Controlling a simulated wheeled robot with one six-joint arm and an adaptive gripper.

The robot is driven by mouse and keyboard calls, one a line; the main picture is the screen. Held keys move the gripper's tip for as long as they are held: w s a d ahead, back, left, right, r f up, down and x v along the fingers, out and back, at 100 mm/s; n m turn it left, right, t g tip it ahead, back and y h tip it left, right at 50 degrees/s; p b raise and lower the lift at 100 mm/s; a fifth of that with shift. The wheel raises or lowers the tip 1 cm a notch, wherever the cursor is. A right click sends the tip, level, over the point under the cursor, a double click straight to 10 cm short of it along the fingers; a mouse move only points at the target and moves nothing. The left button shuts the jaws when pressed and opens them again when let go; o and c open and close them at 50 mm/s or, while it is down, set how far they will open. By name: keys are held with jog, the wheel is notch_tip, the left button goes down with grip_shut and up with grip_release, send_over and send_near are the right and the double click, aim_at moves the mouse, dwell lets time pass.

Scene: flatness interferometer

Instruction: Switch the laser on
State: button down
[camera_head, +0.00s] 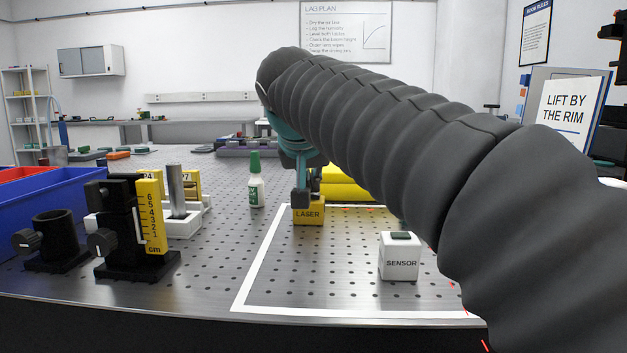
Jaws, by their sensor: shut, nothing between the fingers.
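The yellow box marked LASER (309,216) stands on the perforated metal table, inside the white outline. My gripper (300,198) is shut and empty, pointing down at the top of this box. Its dark fingertips overlap the box's top left part; I cannot tell whether they touch it. The switch itself is not visible, and the top of the box is partly hidden by the fingers. Small red marks show to the right of the box and near the lower right edge of the table.
A white SENSOR box (400,258) stands front right inside the outline. A green-capped bottle (256,182) stands left of the laser. A black mount with a yellow scale (151,216) and a blue bin (50,207) are at left. My arm hides much of the right side.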

jog(key=shift+r, duration=0.15)
jog(key=r+p, duration=0.2)
jog(key=r, duration=0.2)
jog(key=shift+d+r+p, duration=0.25)
jog(key=shift+d+p, duration=0.05)
jog(key=shift+p, duration=0.1)
jog(key=v, duration=0.9)
jog(key=shift+s+d, duration=0.35)
jog(key=shift+d, duration=0.3)
jog(key=shift+f, duration=0.1)
